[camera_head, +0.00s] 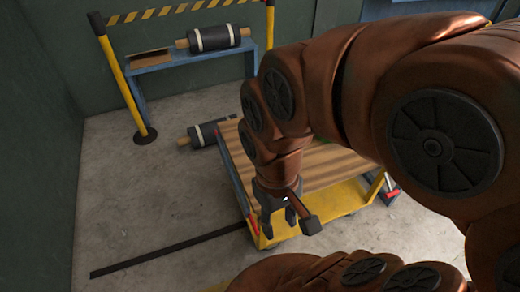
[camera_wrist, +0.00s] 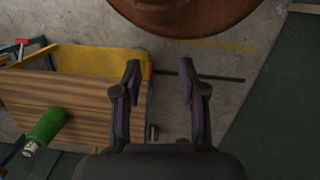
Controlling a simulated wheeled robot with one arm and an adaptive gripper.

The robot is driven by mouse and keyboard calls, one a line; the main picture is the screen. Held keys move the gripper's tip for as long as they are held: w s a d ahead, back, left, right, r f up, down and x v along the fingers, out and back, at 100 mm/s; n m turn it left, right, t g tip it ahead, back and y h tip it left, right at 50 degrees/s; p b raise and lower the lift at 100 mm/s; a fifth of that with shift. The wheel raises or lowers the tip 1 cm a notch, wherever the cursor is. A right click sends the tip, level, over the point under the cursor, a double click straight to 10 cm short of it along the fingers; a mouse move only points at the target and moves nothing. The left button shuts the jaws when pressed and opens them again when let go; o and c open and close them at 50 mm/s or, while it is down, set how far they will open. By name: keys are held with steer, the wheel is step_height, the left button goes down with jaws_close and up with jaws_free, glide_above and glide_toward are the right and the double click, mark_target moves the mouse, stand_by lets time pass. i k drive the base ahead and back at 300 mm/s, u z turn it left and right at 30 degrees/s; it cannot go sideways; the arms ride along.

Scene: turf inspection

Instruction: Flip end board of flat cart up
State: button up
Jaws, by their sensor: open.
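The flat cart has a brown slatted deck (camera_head: 322,165), partly hidden behind my arm; the deck also shows at left in the wrist view (camera_wrist: 60,95). A yellow end board (camera_head: 335,205) runs along the cart's near end. In the wrist view the yellow board (camera_wrist: 100,62) lies along the deck's upper edge; its exact tilt is hard to tell. My gripper (camera_head: 279,228) is open and empty at the board's left corner. In the wrist view my gripper (camera_wrist: 160,72) has its left finger beside a red-tipped blue post (camera_wrist: 150,80) at the cart's corner; contact is unclear.
A green cylinder (camera_wrist: 46,126) lies on the deck. A yellow barrier post (camera_head: 122,80) stands at left. Floor left of the cart is clear, except a black strip (camera_head: 170,250).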

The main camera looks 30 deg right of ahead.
mark_target(245, 204)
steer(key=z, duration=0.25)
steer(key=i, duration=0.2)
steer(key=z, duration=2.65)
steer(key=k, duration=2)
steer(key=u, duration=2.55)
